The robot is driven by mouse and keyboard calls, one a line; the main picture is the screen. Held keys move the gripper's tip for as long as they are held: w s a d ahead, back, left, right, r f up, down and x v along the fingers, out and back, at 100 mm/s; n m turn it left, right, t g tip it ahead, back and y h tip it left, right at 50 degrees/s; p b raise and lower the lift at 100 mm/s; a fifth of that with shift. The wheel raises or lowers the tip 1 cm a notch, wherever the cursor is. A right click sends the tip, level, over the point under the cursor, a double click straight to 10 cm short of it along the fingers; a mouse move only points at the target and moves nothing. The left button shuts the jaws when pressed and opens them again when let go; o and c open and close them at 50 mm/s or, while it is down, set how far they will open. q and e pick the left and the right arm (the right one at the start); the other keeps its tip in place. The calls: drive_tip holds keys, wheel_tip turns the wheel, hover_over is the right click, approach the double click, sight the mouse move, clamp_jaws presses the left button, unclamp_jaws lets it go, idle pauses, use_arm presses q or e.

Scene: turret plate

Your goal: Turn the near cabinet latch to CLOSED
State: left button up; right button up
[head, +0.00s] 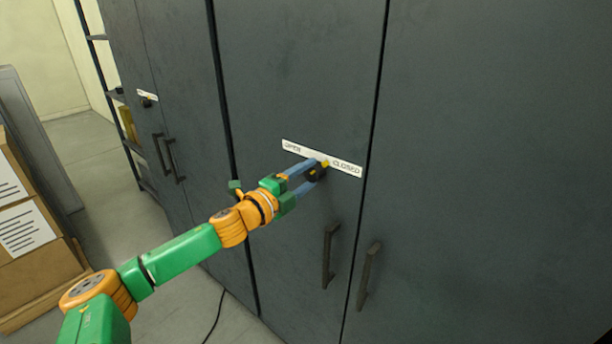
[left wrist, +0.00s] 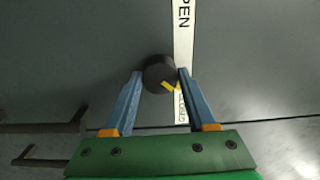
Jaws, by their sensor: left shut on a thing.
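The near cabinet latch (head: 317,174) is a round black knob with a yellow pointer mark, on a dark grey cabinet door. A white label strip (head: 308,156) above it reads OPEN at left and CLOSED at right. The yellow mark sits at the knob's upper right, towards the CLOSED side. My left gripper (head: 313,170) is shut on the knob, one blue finger on each side. In the left wrist view the knob (left wrist: 157,70) lies between the fingertips (left wrist: 160,76), its yellow mark angled to the lower right. A finger partly hides the label's CLOSED end there. My right gripper is out of view.
Two dark door handles (head: 330,256) stand below and right of the knob. A farther cabinet has its own small latch (head: 147,102) and handles (head: 163,157). Cardboard boxes (head: 28,225) are at left.

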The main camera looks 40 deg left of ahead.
sight(309, 176)
use_arm(q)
drive_tip(key=shift+m, duration=0.3)
drive_tip(key=o, duration=1.4)
drive_tip(key=shift+c, duration=0.2)
drive_tip(key=shift+s+a+f+b, duration=0.1)
drive_tip(key=shift+s+f+b, duration=0.25)
drive_tip(key=shift+b, duration=0.2)
drive_tip(key=shift+s+b, duration=0.7)
drive_tip(key=shift+s, duration=0.3)
drive_tip(key=shift+s+a, duration=0.1)
drive_tip(key=shift+s, duration=0.3)
drive_tip(key=s, duration=0.2)
drive_tip(key=s+p, duration=0.1)
drive_tip(key=shift+s+r, duration=0.35)
